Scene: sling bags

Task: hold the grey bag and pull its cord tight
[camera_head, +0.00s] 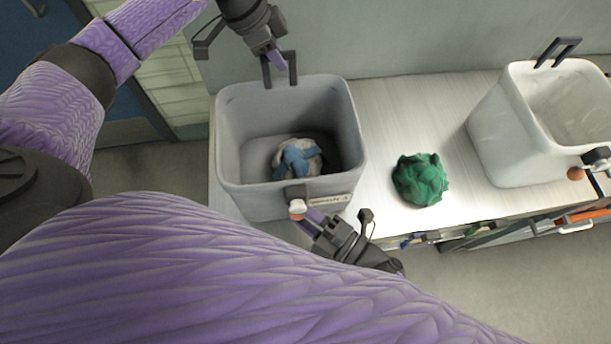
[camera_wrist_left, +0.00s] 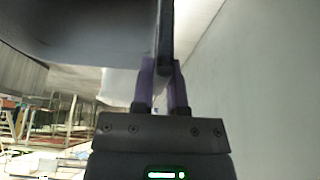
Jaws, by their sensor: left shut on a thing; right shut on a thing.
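The grey bag (camera_head: 232,130) stands open and upright on the left part of the table, with a crumpled blue and white cloth (camera_head: 299,160) inside. My left gripper (camera_head: 279,60) is shut on the bag's black handle loop (camera_head: 293,68) at the far rim. In the left wrist view, my gripper's purple fingers (camera_wrist_left: 163,85) close on the dark handle strap (camera_wrist_left: 166,35). My right gripper (camera_head: 303,214) is at the near side, shut on the pale bead at the cord's end (camera_head: 297,206), just below a dark toggle (camera_head: 297,194). The cord itself is barely visible.
A crumpled green cloth (camera_head: 420,179) lies on the light table (camera_head: 390,120) right of the grey bag. A white bag (camera_head: 492,140) with a black handle, toggle and orange bead (camera_head: 575,173) stands farther right. A wall runs close behind the table.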

